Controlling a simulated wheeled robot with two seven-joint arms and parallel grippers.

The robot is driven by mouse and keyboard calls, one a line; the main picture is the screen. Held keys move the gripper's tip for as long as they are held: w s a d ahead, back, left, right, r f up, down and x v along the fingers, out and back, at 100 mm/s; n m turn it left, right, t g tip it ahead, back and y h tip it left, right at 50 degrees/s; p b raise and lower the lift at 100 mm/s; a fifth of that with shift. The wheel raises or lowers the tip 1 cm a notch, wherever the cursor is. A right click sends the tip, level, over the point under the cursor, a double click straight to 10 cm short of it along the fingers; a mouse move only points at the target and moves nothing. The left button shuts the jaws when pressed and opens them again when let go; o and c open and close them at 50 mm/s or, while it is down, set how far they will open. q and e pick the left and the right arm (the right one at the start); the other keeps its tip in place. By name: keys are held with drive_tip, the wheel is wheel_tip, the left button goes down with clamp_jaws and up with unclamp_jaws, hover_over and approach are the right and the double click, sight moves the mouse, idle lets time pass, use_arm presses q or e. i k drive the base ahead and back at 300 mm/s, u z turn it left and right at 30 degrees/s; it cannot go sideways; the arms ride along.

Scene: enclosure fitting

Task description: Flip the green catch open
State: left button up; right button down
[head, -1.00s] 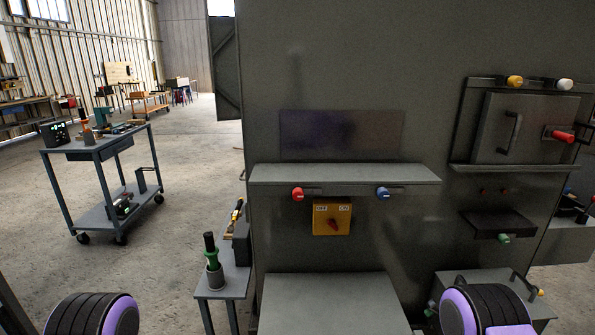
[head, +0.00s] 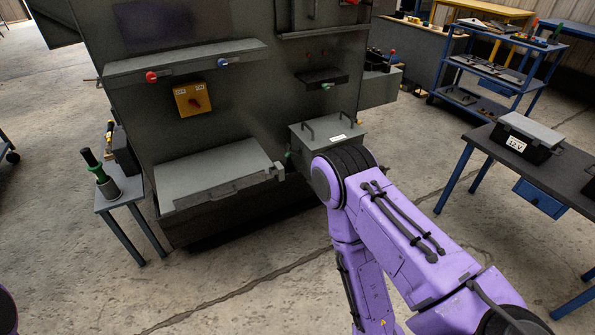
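A small green part (head: 326,86) sits under the front of a small black shelf box (head: 322,76) on the dark enclosure (head: 265,95) in the head view. Another small green spot (head: 288,155) shows at the left side of a grey lidded box (head: 312,136) with two handles and a white label. I cannot tell which of these is the catch or how it is set. My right arm crosses the lower right, its elbow in front of the grey box's lower part; its gripper is out of view. My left gripper is also out of view.
A red knob (head: 152,76), a blue knob (head: 223,63) and a yellow switch plate (head: 193,99) are on the enclosure. A grey ledge (head: 215,172) juts out below. A small side table (head: 128,190) stands left; a dark table (head: 560,172) stands right. Open floor lies in front.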

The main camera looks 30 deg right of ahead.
sight(288, 151)
drive_tip(key=u, duration=0.35)
drive_tip(key=k, duration=0.25)
drive_tip(key=z, duration=1.4)
drive_tip(key=i, duration=1.55)
drive_tip(key=u, duration=0.7)
